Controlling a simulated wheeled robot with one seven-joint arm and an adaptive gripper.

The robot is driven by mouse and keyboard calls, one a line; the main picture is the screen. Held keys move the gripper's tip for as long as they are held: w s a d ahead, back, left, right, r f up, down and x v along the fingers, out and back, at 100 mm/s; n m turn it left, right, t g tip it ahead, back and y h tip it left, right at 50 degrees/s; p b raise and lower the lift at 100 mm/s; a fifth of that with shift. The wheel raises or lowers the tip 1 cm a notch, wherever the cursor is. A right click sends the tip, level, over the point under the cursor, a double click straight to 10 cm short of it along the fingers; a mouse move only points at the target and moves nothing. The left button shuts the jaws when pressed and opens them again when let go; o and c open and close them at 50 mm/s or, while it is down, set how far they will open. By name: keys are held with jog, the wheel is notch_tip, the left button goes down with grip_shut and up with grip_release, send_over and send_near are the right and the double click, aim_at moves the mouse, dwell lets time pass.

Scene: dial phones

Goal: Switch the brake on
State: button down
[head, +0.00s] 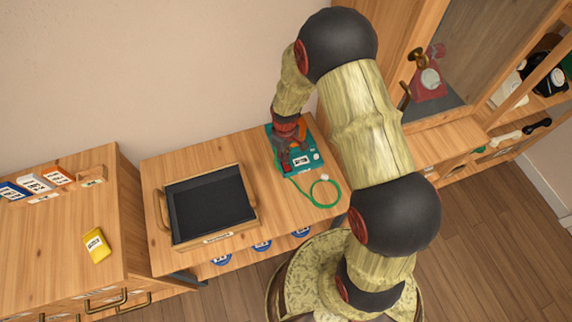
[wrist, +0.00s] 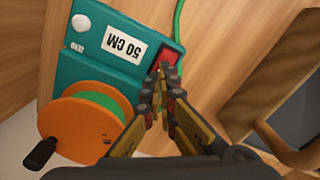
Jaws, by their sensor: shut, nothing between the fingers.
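A teal box (head: 309,166) stands on the wooden counter at the wall; it also fills the upper left of the wrist view (wrist: 97,68). It carries a "50 CM" label (wrist: 125,43), a white button (wrist: 81,22), and an orange reel (wrist: 80,124) of green cord with a black crank handle (wrist: 40,153). A red switch (wrist: 173,51) in a dark frame sits at the box's edge beside the label. My gripper (wrist: 168,72) is shut and empty, its tips at the red switch and partly covering it. I cannot tell whether they touch or which way the switch is set.
Green cord (head: 331,181) lies looped on the counter to the right of the box. A dark tray with wooden handles (head: 172,207) stands to the left. A yellow tagged item (head: 97,246) lies on the left cabinet. A glazed cabinet with a red phone (head: 430,84) stands right.

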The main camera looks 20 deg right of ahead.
jog(key=shift+f+b, duration=0.45)
jog(key=shift+f, duration=0.35)
dwell(0.4)
jog(key=shift+r, duration=0.15)
jog(key=shift+r+p, duration=2.6)
jog(key=shift+r, duration=0.8)
jog(key=shift+s+m, duration=0.25)
jog(key=shift+m, duration=0.05)
jog(key=s+m+g, duration=0.1)
jog(key=s+g, duration=0.1)
jog(key=s, duration=0.3)
jog(key=s+r+m+t, duration=0.1)
jog(key=s+r, duration=0.4)
jog(key=r, duration=0.8)
jog(key=s+r+m+t, duration=0.2)
jog(key=s+r+t, duration=0.2)
jog(key=r, duration=0.9)
jog(key=s+r+m+t, duration=0.1)
jog(key=s+r+t, duration=0.1)
jog(key=s+r, duration=0.5)
notch_tip(320, 180, up, 7)
jog(key=shift+f+t, duration=0.15)
jog(key=shift+t, duration=0.15)
